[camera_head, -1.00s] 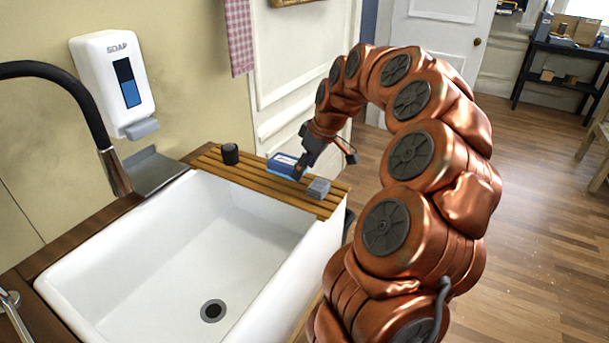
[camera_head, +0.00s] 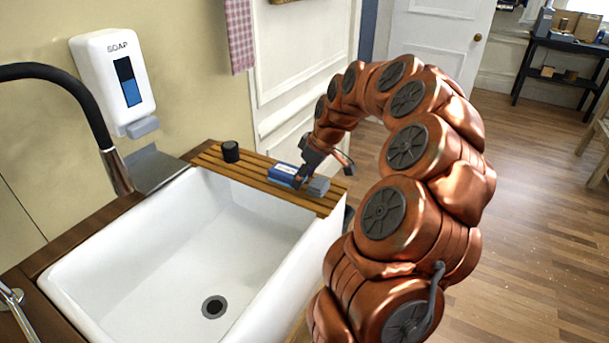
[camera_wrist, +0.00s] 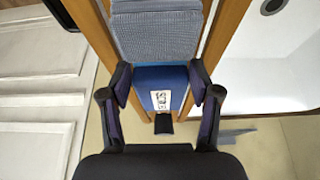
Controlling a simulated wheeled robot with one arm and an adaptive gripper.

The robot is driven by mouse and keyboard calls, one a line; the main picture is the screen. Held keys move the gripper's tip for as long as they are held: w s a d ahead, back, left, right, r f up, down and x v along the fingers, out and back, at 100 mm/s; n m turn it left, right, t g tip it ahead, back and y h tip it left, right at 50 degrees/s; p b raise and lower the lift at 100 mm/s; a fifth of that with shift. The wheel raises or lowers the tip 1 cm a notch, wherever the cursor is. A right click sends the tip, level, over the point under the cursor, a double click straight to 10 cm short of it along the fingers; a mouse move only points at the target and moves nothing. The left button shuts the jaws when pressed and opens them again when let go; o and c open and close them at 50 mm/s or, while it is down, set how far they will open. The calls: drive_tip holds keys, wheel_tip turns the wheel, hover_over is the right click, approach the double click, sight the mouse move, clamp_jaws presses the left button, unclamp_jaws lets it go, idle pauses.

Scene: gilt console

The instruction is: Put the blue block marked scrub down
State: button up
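The blue block (camera_head: 283,174) with a white label is at the slatted wooden board (camera_head: 258,169) along the sink's far edge. In the wrist view the block (camera_wrist: 162,88) shows its label between my fingers. My gripper (camera_head: 302,177) is at the block's right end, pointing down. In the wrist view the fingers of my gripper (camera_wrist: 161,80) lie against both sides of the block. The block looks level and very low over the slats. I cannot tell whether its underside touches them.
A grey block (camera_head: 318,187) sits on the board close to the right of the blue block. A black cylinder (camera_head: 231,151) stands to the left. The white sink (camera_head: 215,245) is open in front. A soap dispenser (camera_head: 113,82) and black tap (camera_head: 75,95) are at left.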

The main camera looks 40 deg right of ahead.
drive_tip(key=o, duration=0.4)
drive_tip(key=shift+r, duration=0.15)
drive_tip(key=shift+r, duration=0.2)
drive_tip(key=b+v, duration=0.2)
drive_tip(key=v, duration=0.9)
drive_tip(key=shift+s+d+r, duration=0.1)
drive_tip(key=shift+s+r, duration=0.1)
drive_tip(key=shift+r, duration=0.1)
